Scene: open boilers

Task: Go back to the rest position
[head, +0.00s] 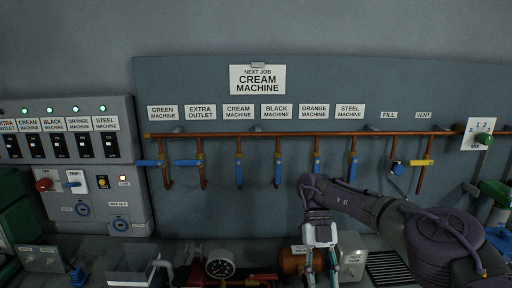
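My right arm comes in from the right, and its gripper (322,262) points down near the bottom edge, in front of the lower bench. Its two fingers look spread apart, with nothing seen between them; the tips are near or past the picture's edge. My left gripper is not in view. The board carries a sign (257,80) reading "NEXT JOB CREAM MACHINE". Blue handles of the green machine (150,163) and extra outlet (187,162) lie crosswise. The cream machine handle (239,170) and the other machine handles hang along their pipes.
A copper pipe (270,134) runs across the board. A switch panel (75,150) with several lit green lamps stands at left. Below are a gauge (219,265), a grey box (132,270) and a black grille (387,268).

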